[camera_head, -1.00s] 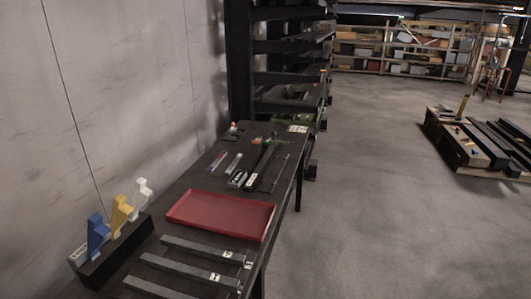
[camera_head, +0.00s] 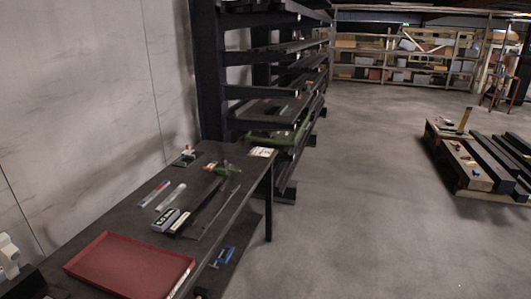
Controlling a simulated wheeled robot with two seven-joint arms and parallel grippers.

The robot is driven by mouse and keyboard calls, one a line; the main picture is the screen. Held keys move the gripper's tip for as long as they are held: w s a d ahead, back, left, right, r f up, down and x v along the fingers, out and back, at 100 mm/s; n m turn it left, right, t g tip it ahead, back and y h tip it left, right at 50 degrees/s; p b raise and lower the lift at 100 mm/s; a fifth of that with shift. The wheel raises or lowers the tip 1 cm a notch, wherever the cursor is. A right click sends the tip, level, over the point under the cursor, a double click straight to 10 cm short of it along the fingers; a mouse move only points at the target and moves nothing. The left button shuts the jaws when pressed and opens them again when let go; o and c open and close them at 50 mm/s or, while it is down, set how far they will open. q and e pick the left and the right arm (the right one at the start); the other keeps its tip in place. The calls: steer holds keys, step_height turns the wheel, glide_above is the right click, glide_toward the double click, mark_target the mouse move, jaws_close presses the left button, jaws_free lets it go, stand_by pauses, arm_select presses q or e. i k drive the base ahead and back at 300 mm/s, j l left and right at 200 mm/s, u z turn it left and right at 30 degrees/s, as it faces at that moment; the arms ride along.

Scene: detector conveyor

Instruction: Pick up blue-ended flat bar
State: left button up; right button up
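I cannot make out a bar with a blue end in the current head view. The flat bars that lay in front of the red tray earlier are now out of the picture. The red tray (camera_head: 125,262) lies on the near end of the dark workbench (camera_head: 215,150) and looks empty. A small blue object (camera_head: 222,257) shows below the bench's right edge, too small to identify surely.
Thin sticks (camera_head: 153,192), labelled blocks (camera_head: 167,220) and a green-and-red tool (camera_head: 222,168) lie on the bench. A dark rack (camera_head: 262,92) stands behind it. A pallet with dark beams (camera_head: 470,178) is at right. The floor (camera_head: 350,220) between is clear.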

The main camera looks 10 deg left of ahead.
mark_target(157, 190)
steer(key=i+l, duration=0.2)
steer(key=i, duration=0.5)
steer(key=i+l+z, duration=0.15)
steer(key=i, duration=0.55)
steer(key=i+u, duration=0.3)
steer(key=u, duration=0.2)
steer(key=i+l+u, duration=0.15)
steer(key=i+u, duration=0.3)
steer(key=i+l+u, duration=0.15)
steer(key=u, duration=0.35)
steer(key=i+u, duration=0.15)
steer(key=u, duration=0.3)
steer(key=i+l+u, duration=0.1)
steer(key=u, duration=0.3)
steer(key=i+l+u, duration=0.15)
steer(key=u, duration=0.3)
steer(key=i+l+u, duration=0.15)
steer(key=u, duration=0.3)
steer(key=i+l+u, duration=0.1)
steer(key=l+u, duration=0.15)
steer(key=u, duration=0.15)
steer(key=l+u, duration=0.2)
steer(key=u, duration=0.25)
steer(key=i+l+u, duration=0.1)
steer(key=l+u, duration=0.15)
